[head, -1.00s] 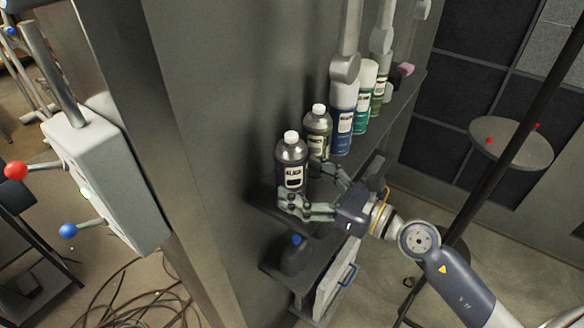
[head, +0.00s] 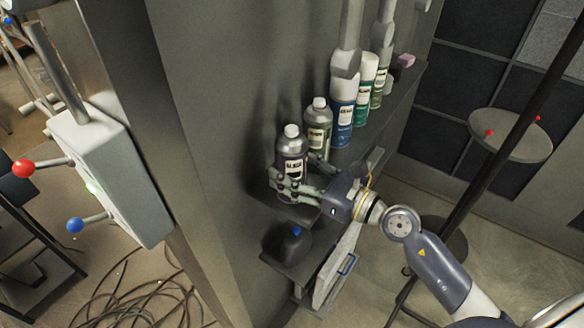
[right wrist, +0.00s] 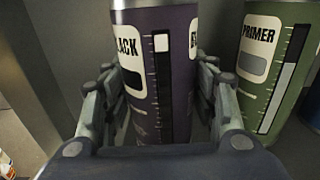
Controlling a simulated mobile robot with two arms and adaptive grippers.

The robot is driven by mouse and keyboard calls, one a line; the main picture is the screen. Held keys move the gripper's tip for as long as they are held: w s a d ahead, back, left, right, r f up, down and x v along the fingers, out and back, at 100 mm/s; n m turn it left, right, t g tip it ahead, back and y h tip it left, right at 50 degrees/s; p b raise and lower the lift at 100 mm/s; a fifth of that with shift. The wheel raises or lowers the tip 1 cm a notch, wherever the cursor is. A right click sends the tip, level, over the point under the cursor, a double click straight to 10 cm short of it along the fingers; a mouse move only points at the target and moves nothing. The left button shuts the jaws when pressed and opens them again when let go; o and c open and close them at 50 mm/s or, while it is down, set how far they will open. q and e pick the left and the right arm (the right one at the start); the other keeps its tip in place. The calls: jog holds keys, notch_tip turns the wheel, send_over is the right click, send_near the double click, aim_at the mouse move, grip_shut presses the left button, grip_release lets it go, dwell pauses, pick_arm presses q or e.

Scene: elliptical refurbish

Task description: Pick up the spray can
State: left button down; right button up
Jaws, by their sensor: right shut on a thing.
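The spray can, dark purple with a white cap and a label reading "BLACK" (head: 291,146), stands upright at the near end of the upper shelf. My right gripper (head: 293,184) is shut on it, one finger on each side of its lower body. In the right wrist view the can (right wrist: 152,75) fills the space between the fingers (right wrist: 158,105). The can looks to be at shelf height; whether its base touches the shelf is hidden by the gripper. My left gripper is not in view.
A green primer can (head: 318,128) stands close behind the held can, and also shows in the right wrist view (right wrist: 270,70). Blue (head: 342,112) and green (head: 364,92) cans stand farther along the shelf. A dark jug (head: 287,243) sits on the lower shelf.

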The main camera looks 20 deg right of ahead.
aim_at(292, 155)
notch_tip(292, 155, up, 4)
jog(key=shift+r+p, duration=0.1)
jog(key=shift+p, duration=0.3)
jog(key=s+p, duration=0.3)
jog(key=s, duration=1.3)
jog(key=shift+a+r, duration=0.35)
jog(key=shift+r, duration=0.1)
